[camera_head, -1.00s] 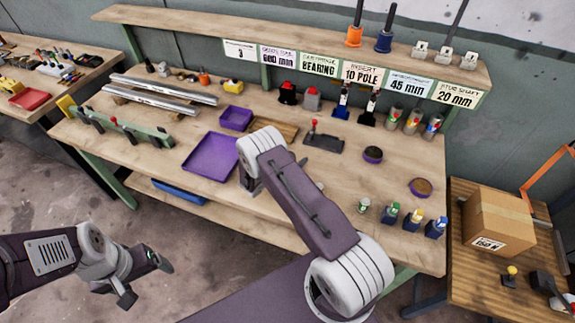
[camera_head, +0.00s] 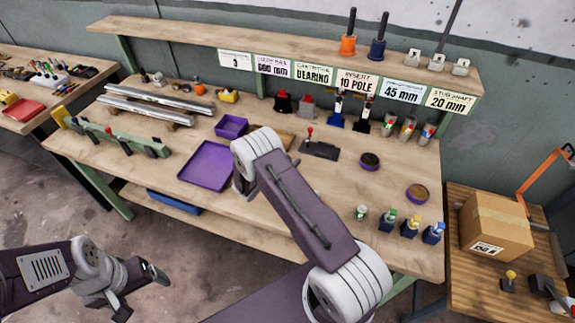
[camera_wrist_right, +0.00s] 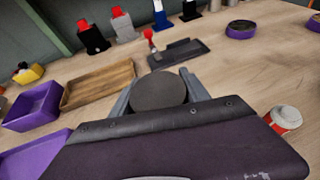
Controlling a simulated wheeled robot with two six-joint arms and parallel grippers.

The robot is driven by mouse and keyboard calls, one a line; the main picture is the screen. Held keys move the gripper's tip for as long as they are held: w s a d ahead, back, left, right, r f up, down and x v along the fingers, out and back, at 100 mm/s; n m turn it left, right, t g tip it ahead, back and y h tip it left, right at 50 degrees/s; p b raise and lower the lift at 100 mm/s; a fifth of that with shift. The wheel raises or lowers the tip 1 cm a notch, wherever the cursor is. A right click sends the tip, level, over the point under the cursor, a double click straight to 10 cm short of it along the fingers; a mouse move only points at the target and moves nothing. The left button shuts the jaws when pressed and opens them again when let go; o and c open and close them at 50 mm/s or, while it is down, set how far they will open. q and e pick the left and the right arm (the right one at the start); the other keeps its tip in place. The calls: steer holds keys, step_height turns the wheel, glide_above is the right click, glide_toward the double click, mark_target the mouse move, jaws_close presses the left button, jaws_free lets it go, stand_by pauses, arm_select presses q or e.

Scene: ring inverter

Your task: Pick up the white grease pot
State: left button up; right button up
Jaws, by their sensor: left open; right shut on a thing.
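A small white pot (camera_head: 361,212) stands upright near the front edge of the bench, left of the coloured bottles. In the right wrist view a small white-topped pot with a red band (camera_wrist_right: 286,120) stands at the right, apart from my gripper. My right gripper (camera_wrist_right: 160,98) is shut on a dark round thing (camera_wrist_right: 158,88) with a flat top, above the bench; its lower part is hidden. In the head view my right arm hides this gripper and what it holds. My left gripper (camera_head: 141,291) is open and empty, low in front of the bench.
Several small bottles (camera_head: 410,228) in blue stands line the front right. Purple round tins (camera_head: 370,161) lie further back. A carton (camera_head: 497,228) stands on the right table.

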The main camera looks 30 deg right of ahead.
steer(key=s+d+r+b, duration=0.1)
steer(key=s+d+r, duration=0.4)
steer(key=s+r, duration=0.3)
steer(key=shift+s, duration=1.25)
